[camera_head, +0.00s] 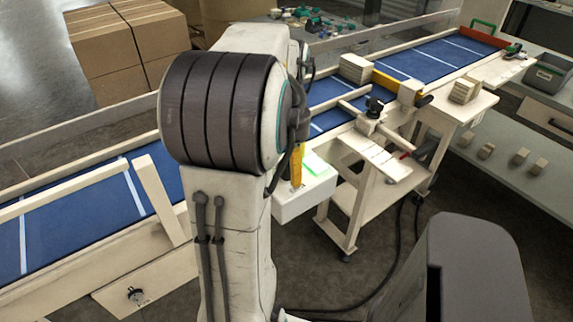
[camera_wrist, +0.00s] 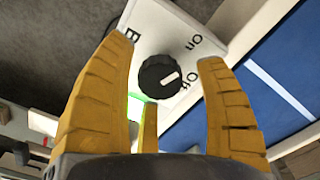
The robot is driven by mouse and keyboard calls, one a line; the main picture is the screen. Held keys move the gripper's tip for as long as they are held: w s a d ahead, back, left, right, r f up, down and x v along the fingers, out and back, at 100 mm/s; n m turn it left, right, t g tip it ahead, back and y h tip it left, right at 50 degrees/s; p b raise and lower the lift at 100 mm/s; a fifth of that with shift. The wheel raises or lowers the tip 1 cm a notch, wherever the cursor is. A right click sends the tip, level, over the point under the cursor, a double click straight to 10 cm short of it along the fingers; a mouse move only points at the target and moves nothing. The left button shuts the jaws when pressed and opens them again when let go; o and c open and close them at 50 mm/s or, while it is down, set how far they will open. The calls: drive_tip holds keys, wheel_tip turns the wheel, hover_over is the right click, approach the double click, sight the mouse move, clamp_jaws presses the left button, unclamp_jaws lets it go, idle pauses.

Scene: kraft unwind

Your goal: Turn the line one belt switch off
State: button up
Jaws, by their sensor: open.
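A white switch box (camera_wrist: 205,48) carries a round black knob (camera_wrist: 158,77) with a white pointer mark. "On" and "Off" are printed beside the knob, and the mark points to the right, near "Off". A green glow shows at the box's edge. My gripper (camera_wrist: 168,50) is open, with its yellow fingers spread on either side of the knob; I cannot tell whether any touches it. In the head view the white box (camera_head: 304,198) stands beside the belt, with a yellow finger of my gripper (camera_head: 296,166) over it; its knob is hidden by my arm there.
A blue belt (camera_head: 430,62) runs behind the box with rails along it. Another black knob (camera_head: 136,295) is on a panel at lower left. A wooden cart (camera_head: 352,205) stands to the right. Cardboard boxes (camera_head: 105,48) are at the back left.

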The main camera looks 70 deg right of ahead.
drive_tip(key=shift+o, duration=0.3)
drive_tip(key=c, duration=1.2)
drive_tip(key=shift+c, duration=0.2)
drive_tip(key=shift+m, duration=0.3)
drive_tip(key=m, duration=0.6)
drive_tip(key=shift+a+m+p, duration=0.1)
drive_tip(key=shift+m+p, duration=0.2)
drive_tip(key=shift+p, duration=0.1)
drive_tip(key=m, duration=0.6)
drive_tip(key=shift+f+m, duration=0.1)
drive_tip(key=shift+m, duration=0.2)
drive_tip(key=shift+p, duration=0.3)
